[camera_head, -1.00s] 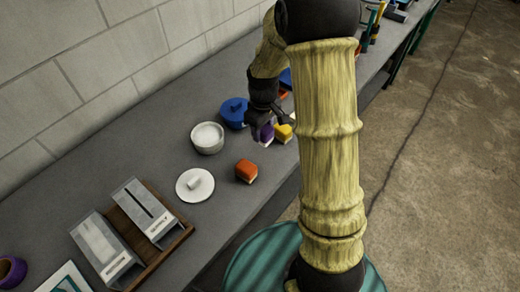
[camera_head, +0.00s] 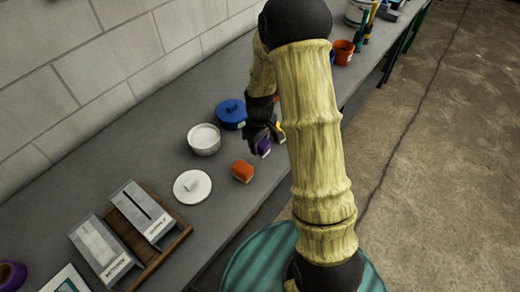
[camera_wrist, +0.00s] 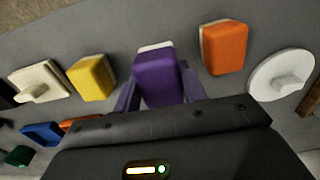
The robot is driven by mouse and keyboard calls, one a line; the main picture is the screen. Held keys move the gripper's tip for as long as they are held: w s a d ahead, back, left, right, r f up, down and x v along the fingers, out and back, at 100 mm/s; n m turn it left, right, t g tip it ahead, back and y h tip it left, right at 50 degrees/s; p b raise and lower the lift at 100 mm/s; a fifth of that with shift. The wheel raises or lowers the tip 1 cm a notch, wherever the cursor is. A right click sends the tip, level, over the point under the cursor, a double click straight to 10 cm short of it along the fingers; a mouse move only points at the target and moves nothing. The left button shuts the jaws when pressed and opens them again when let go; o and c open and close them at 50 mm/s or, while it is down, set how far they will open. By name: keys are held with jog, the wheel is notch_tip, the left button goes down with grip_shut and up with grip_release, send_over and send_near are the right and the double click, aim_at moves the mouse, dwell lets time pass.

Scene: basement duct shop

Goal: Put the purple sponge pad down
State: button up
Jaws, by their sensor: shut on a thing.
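The purple sponge pad (camera_wrist: 157,78) is between the two fingers of my gripper (camera_wrist: 160,92) in the wrist view, with a white layer along its far edge. My gripper is shut on it. In the head view the purple pad (camera_head: 264,147) shows just below my gripper (camera_head: 262,138), close over the grey bench (camera_head: 165,152). I cannot tell whether the pad touches the bench top. An orange sponge pad (camera_head: 243,171) lies apart from it, to the left and nearer. A yellow pad (camera_wrist: 91,77) lies on the other side in the wrist view.
A wooden tray (camera_head: 170,238) with two grey dispensers is at lower left. A block wall (camera_head: 70,80) bounds the back. Bare bench lies around the orange pad.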

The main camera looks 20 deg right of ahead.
aim_at(259, 151)
jog(key=f+p, duration=0.1)
jog(key=f, duration=0.3)
jog(key=shift+a, duration=0.2)
jog(key=shift+f, duration=0.1)
jog(key=shift+d, duration=0.1)
jog(key=shift+f, duration=0.15)
jog(key=o, duration=1)
notch_tip(259, 151, up, 12)
jog(key=shift+r+b, duration=0.15)
jog(key=shift+b, duration=1.05)
jog(key=shift+w, duration=0.1)
